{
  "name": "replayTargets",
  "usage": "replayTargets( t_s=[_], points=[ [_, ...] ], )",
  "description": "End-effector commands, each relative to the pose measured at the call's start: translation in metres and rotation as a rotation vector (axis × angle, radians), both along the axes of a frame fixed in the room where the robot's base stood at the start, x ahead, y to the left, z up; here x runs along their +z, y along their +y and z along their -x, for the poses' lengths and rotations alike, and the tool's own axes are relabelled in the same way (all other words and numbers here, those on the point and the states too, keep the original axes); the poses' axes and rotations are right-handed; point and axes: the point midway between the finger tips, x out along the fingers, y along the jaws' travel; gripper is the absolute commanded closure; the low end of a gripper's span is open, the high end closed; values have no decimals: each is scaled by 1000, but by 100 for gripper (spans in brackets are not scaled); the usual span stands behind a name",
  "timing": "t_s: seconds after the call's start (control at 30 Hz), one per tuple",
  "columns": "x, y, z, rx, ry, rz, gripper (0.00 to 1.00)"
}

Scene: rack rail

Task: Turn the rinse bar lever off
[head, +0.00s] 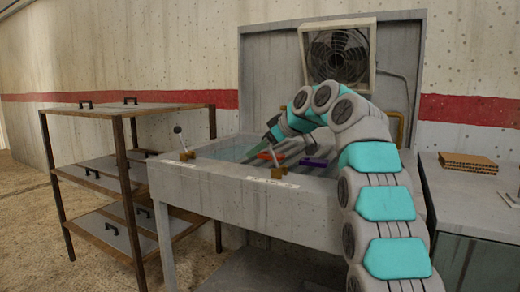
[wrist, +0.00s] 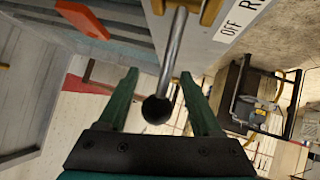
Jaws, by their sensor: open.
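The lever in the wrist view is a grey rod (wrist: 173,55) with a black ball knob (wrist: 157,109), rising from a brass base (wrist: 208,10). A white label (wrist: 240,18) beside it reads "OFF R", the rest cut off. In the head view its brass base (head: 277,172) sits on the front rim of the grey basin unit (head: 250,200). My gripper (wrist: 160,73) is open, with one green finger on each side of the rod and knob in the wrist picture. I cannot tell whether a finger touches the lever. In the head view my gripper (head: 271,138) is over the basin just behind that base.
A second lever (head: 182,142) with a black knob stands on the rim further left. An orange item (head: 268,155) and a purple item (head: 313,162) lie in the basin. A shelf rack (head: 130,165) stands left; a grey cabinet (head: 470,200) stands right. A fan (head: 338,58) is behind.

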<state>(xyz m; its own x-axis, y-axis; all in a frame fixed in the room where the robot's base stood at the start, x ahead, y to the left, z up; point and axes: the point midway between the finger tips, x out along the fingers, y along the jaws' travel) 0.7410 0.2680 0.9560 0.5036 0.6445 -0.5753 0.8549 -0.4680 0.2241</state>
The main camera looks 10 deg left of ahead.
Motion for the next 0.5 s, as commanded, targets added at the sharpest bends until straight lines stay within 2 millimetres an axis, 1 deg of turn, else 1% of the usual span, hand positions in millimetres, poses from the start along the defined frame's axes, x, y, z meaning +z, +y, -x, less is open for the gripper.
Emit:
replayTargets(
  t_s=[0.23,0.5],
  points=[
    [11,-11,9,-1,-4,0,34],
    [37,-39,31,-1,-3,-1,34]
  ],
)
